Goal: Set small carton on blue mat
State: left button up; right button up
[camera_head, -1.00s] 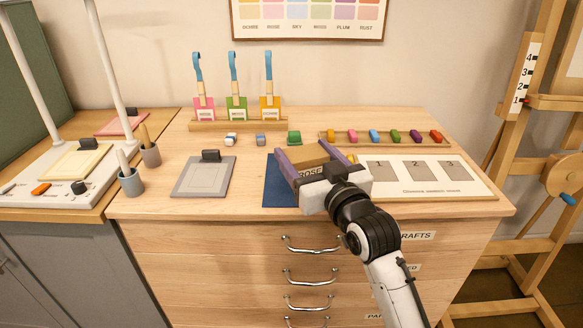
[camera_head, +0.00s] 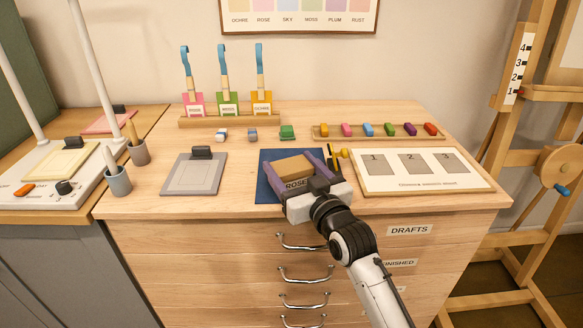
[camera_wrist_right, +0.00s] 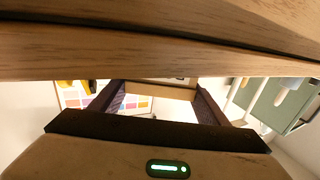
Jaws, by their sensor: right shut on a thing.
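The small carton (camera_head: 294,166) is a tan box with a ROSE label on its near face. My right gripper (camera_head: 301,166) is shut on it, with a purple finger along each side. The carton is over the blue mat (camera_head: 265,190), whose left and far edges show around it. I cannot tell whether its underside touches the mat. In the right wrist view a tan strip of the carton (camera_wrist_right: 160,90) shows between the two dark fingers. My left gripper is not in view.
A grey board (camera_head: 194,177) lies left of the mat, and a white numbered board (camera_head: 425,184) lies right. Dark and yellow small items stand close by the right finger. Bare tabletop separates mat and grey board.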

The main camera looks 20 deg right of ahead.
jog(key=o, duration=1.1)
jog(key=shift+r, duration=0.1)
jog(key=s, duration=0.4)
jog(key=s+d, duration=0.1)
jog(key=s, duration=0.7)
jog(key=shift+d, duration=0.15)
